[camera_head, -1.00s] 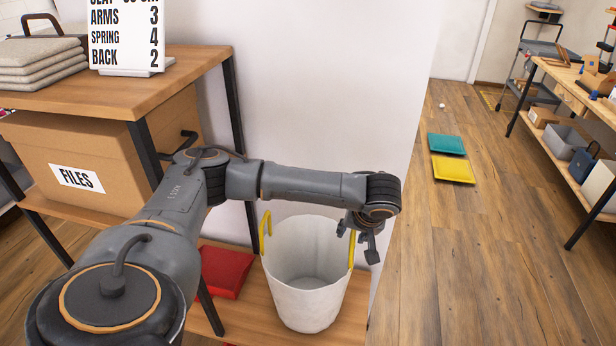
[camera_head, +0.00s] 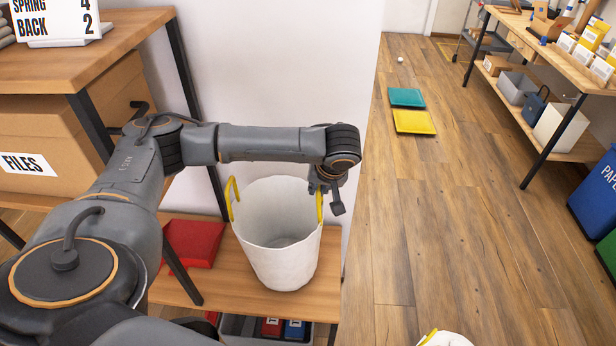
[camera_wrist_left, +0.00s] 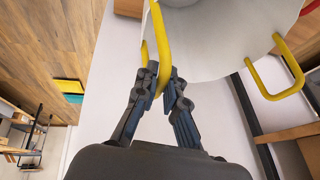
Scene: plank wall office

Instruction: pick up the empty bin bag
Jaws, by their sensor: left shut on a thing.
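A white bin bag (camera_head: 280,252) with two yellow handles stands upright on a low wooden shelf, its open top facing up and no contents visible inside. My left gripper (camera_head: 328,192) is at the bag's right rim, shut on the yellow handle there. In the left wrist view the fingertips (camera_wrist_left: 160,78) close around this yellow handle (camera_wrist_left: 161,35). The other yellow handle (camera_wrist_left: 282,72) hangs free. A second white thing with a yellow handle (camera_head: 446,340) is cut off at the bottom edge of the head view. My right gripper is not in view.
The files box (camera_head: 60,135) and table are left, with the wall behind. A grey crate (camera_head: 240,328) sits below the shelf. Teal (camera_head: 406,97) and yellow (camera_head: 414,121) mats lie on the open floor; a blue bin (camera_head: 597,195) is right.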

